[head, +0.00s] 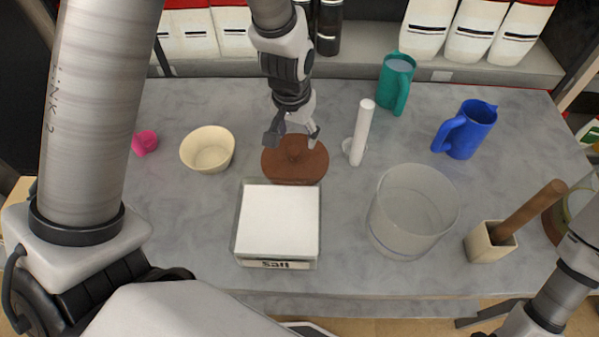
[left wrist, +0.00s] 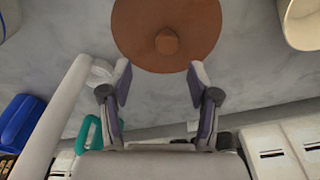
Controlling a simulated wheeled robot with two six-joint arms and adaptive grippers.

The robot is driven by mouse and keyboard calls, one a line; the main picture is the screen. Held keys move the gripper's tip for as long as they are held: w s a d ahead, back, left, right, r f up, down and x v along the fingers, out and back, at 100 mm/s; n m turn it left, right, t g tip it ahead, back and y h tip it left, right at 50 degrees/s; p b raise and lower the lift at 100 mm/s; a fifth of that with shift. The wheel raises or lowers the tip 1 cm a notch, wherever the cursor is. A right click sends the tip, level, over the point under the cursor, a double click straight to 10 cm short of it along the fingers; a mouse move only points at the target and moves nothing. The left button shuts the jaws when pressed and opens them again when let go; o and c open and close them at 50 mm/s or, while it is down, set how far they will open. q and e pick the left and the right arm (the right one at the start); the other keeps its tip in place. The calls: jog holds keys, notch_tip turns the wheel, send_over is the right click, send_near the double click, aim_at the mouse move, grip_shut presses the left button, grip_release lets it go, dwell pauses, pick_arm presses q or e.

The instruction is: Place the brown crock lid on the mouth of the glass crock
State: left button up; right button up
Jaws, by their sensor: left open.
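The brown crock lid (head: 296,168) lies flat on the grey table behind the salt box, its round knob on top. The glass crock (head: 412,213) stands to the right with its mouth open and uncovered. My left gripper (head: 292,140) is open above the lid, close to its knob. In the left wrist view the lid (left wrist: 166,20) lies beyond the open left gripper (left wrist: 158,75), with the knob roughly in line with the gap between the fingers and nothing between the fingertips. My right gripper is not in view; only part of my right arm shows at the lower right.
The salt box (head: 277,220) stands just in front of the lid. A cream bowl (head: 208,149), pink cup (head: 145,142), green mug (head: 396,82), blue pitcher (head: 466,129) and holder with a wooden pestle (head: 488,243) stand around.

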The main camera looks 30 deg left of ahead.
aim_at(294, 150)
pick_arm(q)
jog(key=shift+a+f, duration=0.1)
jog(key=shift+f, duration=0.25)
jog(key=shift+s+a+f+p, duration=0.1)
jog(key=shift+a+f+p, duration=0.1)
jog(key=shift+a+f, duration=0.25)
jog(key=shift+s+a+f+p, duration=0.1)
jog(key=shift+a+f+p, duration=0.1)
jog(key=shift+f, duration=0.3)
jog(key=f, duration=0.1)
jog(key=w+f, duration=0.1)
jog(key=f, duration=0.3)
jog(key=shift+w+d, duration=0.15)
jog(key=shift+d, duration=0.25)
jog(key=shift+a+f, duration=0.1)
jog(key=shift+a, duration=0.1)
jog(key=c, duration=0.9)
grip_shut()
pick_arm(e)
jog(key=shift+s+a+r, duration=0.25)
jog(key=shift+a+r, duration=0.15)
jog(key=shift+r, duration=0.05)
